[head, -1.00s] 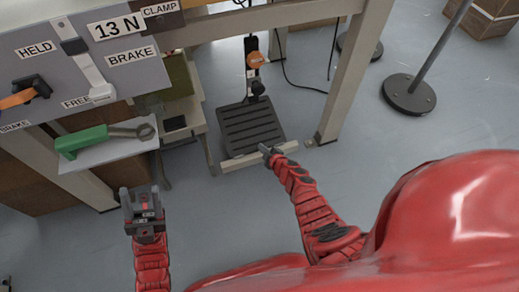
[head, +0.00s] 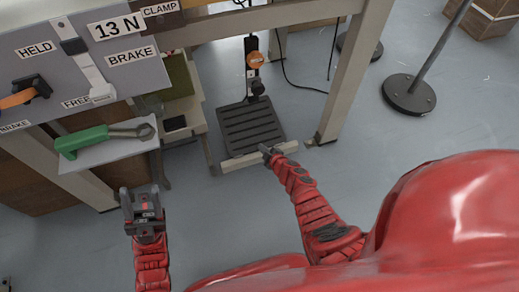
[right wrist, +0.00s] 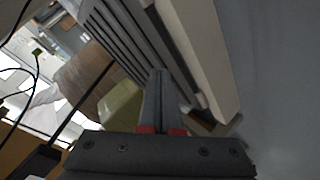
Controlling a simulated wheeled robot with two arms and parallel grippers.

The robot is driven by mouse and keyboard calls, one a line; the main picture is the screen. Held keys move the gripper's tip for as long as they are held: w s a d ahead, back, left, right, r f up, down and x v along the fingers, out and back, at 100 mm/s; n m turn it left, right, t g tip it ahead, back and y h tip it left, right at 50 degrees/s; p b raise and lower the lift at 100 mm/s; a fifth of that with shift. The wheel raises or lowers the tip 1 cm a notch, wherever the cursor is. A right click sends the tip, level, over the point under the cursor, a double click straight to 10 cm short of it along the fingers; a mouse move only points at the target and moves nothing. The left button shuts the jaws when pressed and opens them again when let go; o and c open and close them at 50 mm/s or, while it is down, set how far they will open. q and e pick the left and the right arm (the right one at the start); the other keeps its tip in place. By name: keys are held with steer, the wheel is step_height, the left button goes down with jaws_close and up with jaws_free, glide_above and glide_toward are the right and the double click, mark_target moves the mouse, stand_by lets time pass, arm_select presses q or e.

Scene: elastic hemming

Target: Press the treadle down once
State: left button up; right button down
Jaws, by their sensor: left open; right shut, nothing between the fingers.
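The treadle (head: 250,127) is a dark ribbed plate low under the table, with a pale bar (head: 241,162) along its near edge. A rod with an orange part (head: 254,60) rises behind it. My right gripper (head: 268,151) is shut and empty at the near edge of the treadle, over the pale bar. In the right wrist view the shut fingers (right wrist: 157,95) lie in front of the ribbed plate (right wrist: 118,35) and beside the pale bar (right wrist: 200,55). I cannot tell whether they touch it. My left gripper (head: 140,200) is open and empty, left of the treadle.
A green-handled tool (head: 95,138) lies on a small shelf (head: 110,153) at the left. The panel (head: 130,75) above carries labels and levers. A table leg (head: 343,75) stands right of the treadle. A round stand base (head: 408,95) is further right. The floor between is clear.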

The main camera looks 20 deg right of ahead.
steer(key=shift+f, duration=0.1)
steer(key=shift+w+f+b, duration=0.15)
steer(key=shift+f+b, duration=0.15)
steer(key=shift+b, duration=0.1)
steer(key=shift+f+b, duration=0.5)
steer(key=shift+b, duration=0.05)
stand_by(0.7)
steer(key=shift+r, duration=0.1)
steer(key=shift+r+p, duration=0.25)
steer(key=shift+p, duration=0.4)
steer(key=shift+s+r, duration=0.2)
steer(key=shift+r, duration=0.1)
steer(key=shift+r+p, duration=0.1)
steer(key=shift+p, duration=0.25)
steer(key=r+p, duration=0.2)
steer(key=s+r+p, duration=0.1)
steer(key=r+p, duration=0.1)
steer(key=p, duration=0.1)
steer(key=shift+s+r, duration=0.2)
steer(key=shift+r, duration=0.15)
